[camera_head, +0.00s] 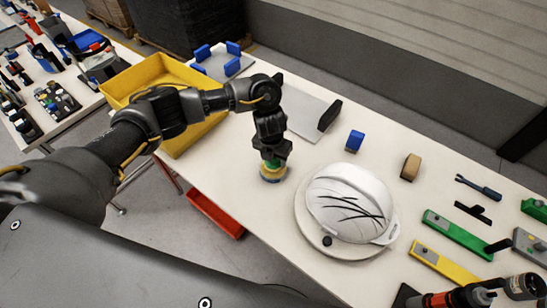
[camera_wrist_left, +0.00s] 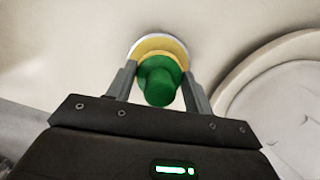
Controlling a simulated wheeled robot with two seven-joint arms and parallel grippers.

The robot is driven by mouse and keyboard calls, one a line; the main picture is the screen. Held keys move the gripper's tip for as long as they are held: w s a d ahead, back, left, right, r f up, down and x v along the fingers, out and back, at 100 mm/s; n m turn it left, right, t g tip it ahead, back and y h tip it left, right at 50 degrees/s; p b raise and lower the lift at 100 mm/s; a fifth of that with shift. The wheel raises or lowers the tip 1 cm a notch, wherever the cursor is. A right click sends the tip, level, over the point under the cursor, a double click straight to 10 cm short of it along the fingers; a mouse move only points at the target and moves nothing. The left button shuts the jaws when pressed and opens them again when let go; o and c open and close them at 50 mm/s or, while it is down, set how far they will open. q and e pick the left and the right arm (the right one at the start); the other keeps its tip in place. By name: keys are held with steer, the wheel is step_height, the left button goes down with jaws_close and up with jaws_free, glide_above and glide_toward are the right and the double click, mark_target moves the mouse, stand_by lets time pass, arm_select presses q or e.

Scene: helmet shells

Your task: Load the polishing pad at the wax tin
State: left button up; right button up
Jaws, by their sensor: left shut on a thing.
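My left gripper (camera_head: 271,155) points down over the table, its fingers shut on the green knob of the polishing pad (camera_wrist_left: 158,82). In the left wrist view the knob sits between the two fingers (camera_wrist_left: 160,88), above a yellow disc. A round pale rim (camera_wrist_left: 134,50) shows around the disc; it looks like the wax tin, with a grey-blue edge (camera_head: 273,180) in the head view. The pad is over this tin and looks upright. I cannot tell whether it touches the wax, as the pad hides the inside. My right gripper is not in view.
A white helmet shell (camera_head: 345,198) with black scratch marks rests on a round stand (camera_head: 310,232) just right of the tin. A yellow bin (camera_head: 118,86) stands behind my left arm. A blue block (camera_head: 355,140), a brown block (camera_head: 411,166) and several tools lie farther right.

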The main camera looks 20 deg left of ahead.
arm_select(q)
steer(key=shift+r+p, duration=2.2)
steer(key=shift+r, duration=0.65)
steer(key=shift+f, duration=0.1)
steer(key=shift+s+d+m, duration=0.15)
steer(key=shift+m, duration=0.55)
steer(key=s+d+r+m+g+h+b, duration=0.1)
steer(key=s+d+r+m+b, duration=0.15)
steer(key=s+m, duration=1)
steer(key=w+a+r+m+g+b, duration=0.1)
steer(key=w+a+r+m+b, duration=0.2)
steer(key=a+r+m, duration=0.6)
steer(key=shift+w+a+m+b, duration=0.2)
steer(key=shift+a+m+b, duration=0.15)
steer(key=shift+a+b, duration=0.65)
